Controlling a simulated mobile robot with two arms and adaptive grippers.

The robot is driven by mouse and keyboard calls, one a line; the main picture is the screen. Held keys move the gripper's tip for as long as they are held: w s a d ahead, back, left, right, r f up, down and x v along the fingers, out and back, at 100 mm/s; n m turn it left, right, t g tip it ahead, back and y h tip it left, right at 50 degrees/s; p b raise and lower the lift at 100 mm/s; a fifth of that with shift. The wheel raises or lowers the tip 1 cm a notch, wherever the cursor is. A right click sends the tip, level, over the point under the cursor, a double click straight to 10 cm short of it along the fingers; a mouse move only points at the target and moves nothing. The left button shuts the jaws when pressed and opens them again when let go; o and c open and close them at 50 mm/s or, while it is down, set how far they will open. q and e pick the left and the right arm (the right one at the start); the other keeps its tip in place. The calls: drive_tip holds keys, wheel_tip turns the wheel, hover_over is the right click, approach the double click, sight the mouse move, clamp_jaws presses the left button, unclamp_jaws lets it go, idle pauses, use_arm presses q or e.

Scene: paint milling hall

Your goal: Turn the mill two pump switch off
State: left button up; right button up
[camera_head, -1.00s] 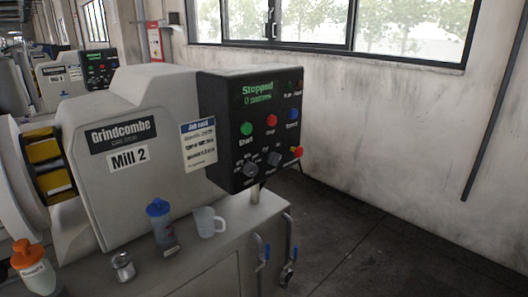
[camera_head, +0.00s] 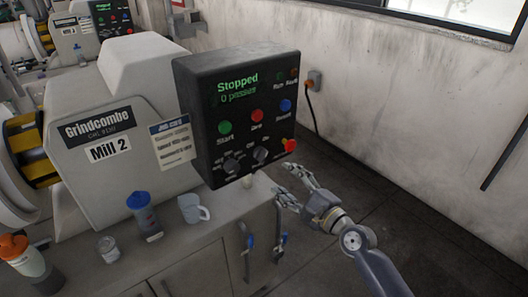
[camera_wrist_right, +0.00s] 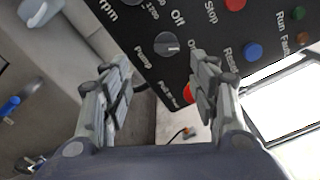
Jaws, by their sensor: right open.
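The Mill 2 control panel (camera_head: 240,110) is a black box with a green "Stopped" display. Its pump switch (camera_head: 260,154) is a small dark rotary knob low on the panel, beside another knob (camera_head: 232,165). In the right wrist view the pump switch (camera_wrist_right: 167,44) shows clearly between "Pump", "Off" and "On" labels. Its light mark seems to face "On". My right gripper (camera_head: 286,182) is open and empty, below and right of the panel, apart from the switch. In the wrist view its fingertips (camera_wrist_right: 160,66) straddle the area just below the switch. My left gripper is out of view.
A red mushroom button (camera_head: 289,146) sticks out at the panel's lower right; my finger partly covers it in the wrist view. Start (camera_head: 224,127), Stop (camera_head: 257,115) and Reset (camera_head: 286,105) buttons sit above. A blue-capped bottle (camera_head: 144,214) and a jug (camera_head: 192,208) stand below.

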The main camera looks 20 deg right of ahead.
sight(264, 158)
drive_tip(key=x, duration=0.7)
drive_tip(key=r+p+x, duration=0.1)
drive_tip(key=x, duration=0.3)
drive_tip(key=shift+r, duration=0.1)
drive_tip(key=shift+s, duration=0.1)
drive_tip(key=c, duration=1.1)
